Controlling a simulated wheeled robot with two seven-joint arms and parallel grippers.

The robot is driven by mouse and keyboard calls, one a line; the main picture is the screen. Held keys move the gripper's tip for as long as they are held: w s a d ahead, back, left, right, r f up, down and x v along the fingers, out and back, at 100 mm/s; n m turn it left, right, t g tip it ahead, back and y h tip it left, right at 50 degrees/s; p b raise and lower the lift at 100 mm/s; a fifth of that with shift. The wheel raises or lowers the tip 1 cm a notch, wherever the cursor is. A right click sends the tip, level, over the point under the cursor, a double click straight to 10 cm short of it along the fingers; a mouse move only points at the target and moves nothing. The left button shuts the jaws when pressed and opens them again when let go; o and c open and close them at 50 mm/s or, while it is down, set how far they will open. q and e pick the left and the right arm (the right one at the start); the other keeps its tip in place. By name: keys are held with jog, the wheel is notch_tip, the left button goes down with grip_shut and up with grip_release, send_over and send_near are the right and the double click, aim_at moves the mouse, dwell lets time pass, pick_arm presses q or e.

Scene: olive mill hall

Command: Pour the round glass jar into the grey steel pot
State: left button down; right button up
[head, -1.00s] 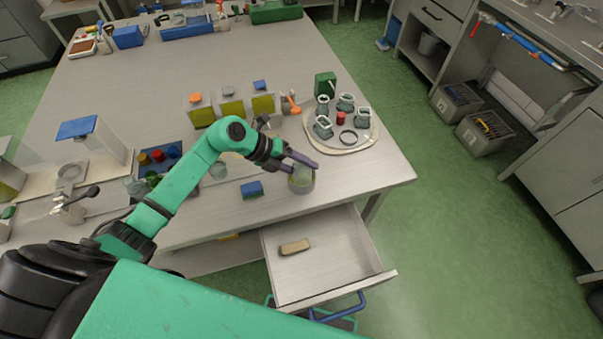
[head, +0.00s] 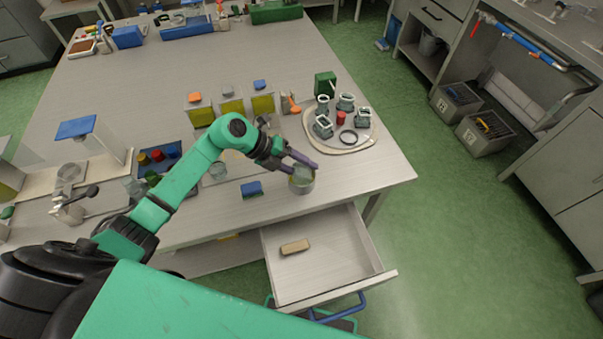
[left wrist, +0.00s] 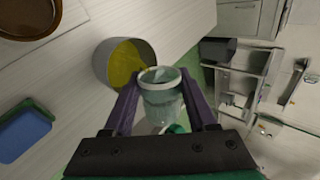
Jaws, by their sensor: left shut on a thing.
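The grey steel pot (head: 301,187) stands near the front edge of the table, above the open drawer. In the left wrist view the pot (left wrist: 103,72) has yellow liquid inside. My left gripper (head: 303,168) is shut on the round glass jar (left wrist: 160,98), with a purple finger on each side. In the head view the jar (head: 302,174) is at the pot's mouth, partly hidden by the fingers. It looks tilted, with its rim towards the pot. The jar is clear, and I cannot tell how much it holds. My right gripper is not in view.
A blue block (head: 251,189) lies left of the pot. The open drawer (head: 338,272) holds a tan block (head: 294,247). Table space right of the pot is clear.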

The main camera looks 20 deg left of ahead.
pick_arm(q)
jog(key=shift+g, duration=0.3)
dwell(0.5)
